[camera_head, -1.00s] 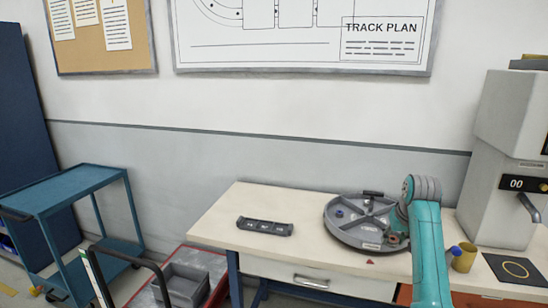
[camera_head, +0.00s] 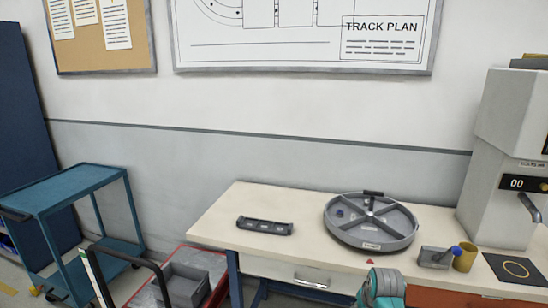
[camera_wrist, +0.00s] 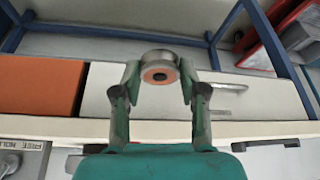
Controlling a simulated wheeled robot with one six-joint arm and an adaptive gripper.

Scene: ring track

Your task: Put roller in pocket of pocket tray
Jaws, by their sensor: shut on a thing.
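My gripper (camera_wrist: 160,85) is shut on a roller (camera_wrist: 158,62), a short metallic cylinder with an orange end face and a dark centre hole. In the wrist view, the roller sits between the fingertips, in front of the table's drawers. In the head view only part of my arm shows at the bottom edge; the gripper and the roller are out of sight there.
A round grey divided tray (camera_head: 400,236) stands right of the pocket tray. A small grey block with a blue knob (camera_head: 436,257), a yellow cup (camera_head: 465,257) and a machine (camera_head: 505,150) are farther right. The tabletop between the two trays is clear. A red cart (camera_head: 208,262) stands left.

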